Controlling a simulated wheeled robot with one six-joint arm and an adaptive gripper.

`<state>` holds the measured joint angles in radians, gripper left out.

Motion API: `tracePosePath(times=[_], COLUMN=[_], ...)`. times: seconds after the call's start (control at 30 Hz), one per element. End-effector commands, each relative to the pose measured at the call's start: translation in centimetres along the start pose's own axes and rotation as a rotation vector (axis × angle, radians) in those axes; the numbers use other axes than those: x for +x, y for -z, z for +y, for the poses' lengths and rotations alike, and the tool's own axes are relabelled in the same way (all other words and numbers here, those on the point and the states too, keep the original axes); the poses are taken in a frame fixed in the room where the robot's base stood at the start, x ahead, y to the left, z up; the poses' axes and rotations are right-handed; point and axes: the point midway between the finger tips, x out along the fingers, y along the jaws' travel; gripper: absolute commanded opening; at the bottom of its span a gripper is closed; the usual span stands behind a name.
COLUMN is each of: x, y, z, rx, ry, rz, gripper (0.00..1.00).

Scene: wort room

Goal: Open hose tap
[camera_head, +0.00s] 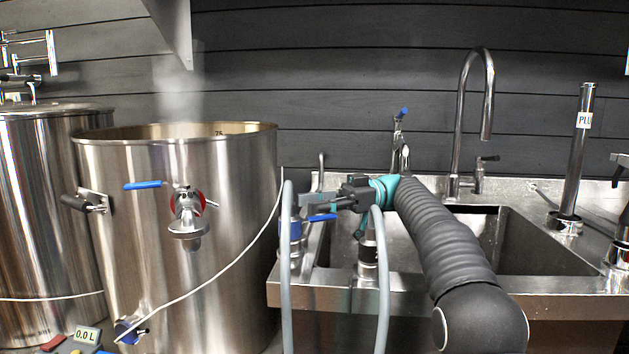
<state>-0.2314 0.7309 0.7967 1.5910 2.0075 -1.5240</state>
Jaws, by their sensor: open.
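A tap lever with a blue handle (320,217) sits beside the grey hoses at the left end of the sink unit. It lies roughly level. It appears to belong to the hose tap, whose body is partly hidden by the hoses and my gripper. My gripper (309,202) reaches in from the right, with its fingers pointing left, just above the blue handle. It is open and holds nothing that I can see. Whether a finger touches the handle cannot be told from this view. A grey hose (287,270) hangs left of the handle, and another hose length (383,290) hangs right of it.
A large steaming steel kettle (235,180) with a blue-handled valve (145,185) stands left. The sink (510,235) lies behind my arm, with a tall curved faucet (486,85). Another blue-tipped tap (403,112) stands behind my gripper. A white cable (215,275) crosses the kettle's front.

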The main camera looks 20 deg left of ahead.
Motion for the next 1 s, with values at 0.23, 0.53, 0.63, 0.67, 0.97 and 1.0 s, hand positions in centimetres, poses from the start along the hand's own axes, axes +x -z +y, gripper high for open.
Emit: tracePosePath(times=[0.23, 0.53, 0.63, 0.67, 0.97, 1.0], x=[0.0, 0.0, 0.0, 0.0, 0.0, 0.0], y=[3.6, 6.0, 6.4, 6.5, 6.9, 6.9], z=[0.1, 0.1, 0.1, 0.1, 0.0, 0.0], rx=[-0.003, -0.001, -0.001, 0.001, 0.002, 0.002], ry=[0.000, 0.000, 0.000, 0.000, 0.000, 0.000], rz=[-0.001, -0.001, 0.000, 0.000, 0.000, 0.000], gripper=[0.43, 0.43, 0.43, 0.43, 0.43, 0.43])
